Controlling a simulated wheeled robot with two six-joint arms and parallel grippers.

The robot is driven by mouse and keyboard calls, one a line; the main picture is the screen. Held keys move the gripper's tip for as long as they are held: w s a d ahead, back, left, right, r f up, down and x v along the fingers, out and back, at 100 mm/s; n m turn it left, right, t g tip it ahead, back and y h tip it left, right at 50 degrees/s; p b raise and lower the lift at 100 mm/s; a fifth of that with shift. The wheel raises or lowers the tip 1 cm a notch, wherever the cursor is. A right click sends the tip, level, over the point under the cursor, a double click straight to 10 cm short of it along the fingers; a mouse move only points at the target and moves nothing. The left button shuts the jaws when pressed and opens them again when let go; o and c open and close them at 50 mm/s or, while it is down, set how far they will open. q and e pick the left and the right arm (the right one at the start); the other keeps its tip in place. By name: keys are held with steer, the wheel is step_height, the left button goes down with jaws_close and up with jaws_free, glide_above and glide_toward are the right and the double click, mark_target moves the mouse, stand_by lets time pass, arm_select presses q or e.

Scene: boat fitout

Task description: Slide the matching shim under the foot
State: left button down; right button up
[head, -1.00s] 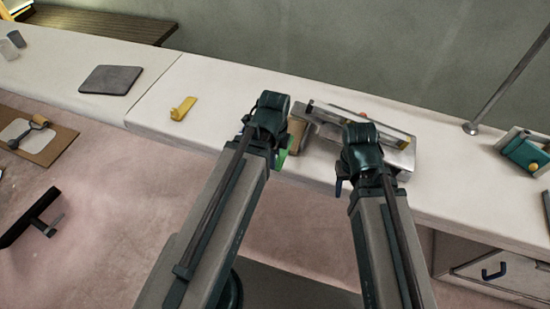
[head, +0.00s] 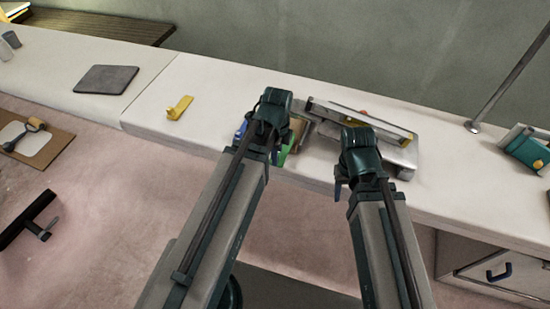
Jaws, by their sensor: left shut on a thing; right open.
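My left gripper (head: 270,145) is over the counter's front edge, left of a metal unit (head: 403,158). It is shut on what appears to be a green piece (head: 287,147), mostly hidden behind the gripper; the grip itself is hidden. A bit of blue (head: 240,132) shows at the gripper's left side. A yellow shim (head: 179,107) with a raised end lies on the counter further left. My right gripper (head: 340,185) is open in front of the metal unit. A spirit level (head: 360,117) lies along the unit's top. The foot cannot be made out.
A brown block (head: 299,128) is beside the unit's left end. A dark grey mat (head: 106,79) lies on the white counter (head: 215,90). A metal pole (head: 505,80) and a teal device (head: 525,149) stand at the right. The counter around the yellow shim is clear.

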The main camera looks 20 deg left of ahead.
arm_select(q)
steer(key=shift+w+d+f, duration=0.1)
steer(key=shift+w+f, duration=0.05)
steer(key=shift+w, duration=2.1)
steer(key=shift+w+d+f, duration=0.1)
steer(key=shift+w+f, duration=0.05)
steer(key=shift+w, duration=2.1)
steer(key=c, duration=0.6)
jaws_free()
steer(key=shift+r, duration=0.1)
step_height(320, 180, up, 14)
steer(key=p, duration=1.3)
steer(key=shift+f, duration=0.2)
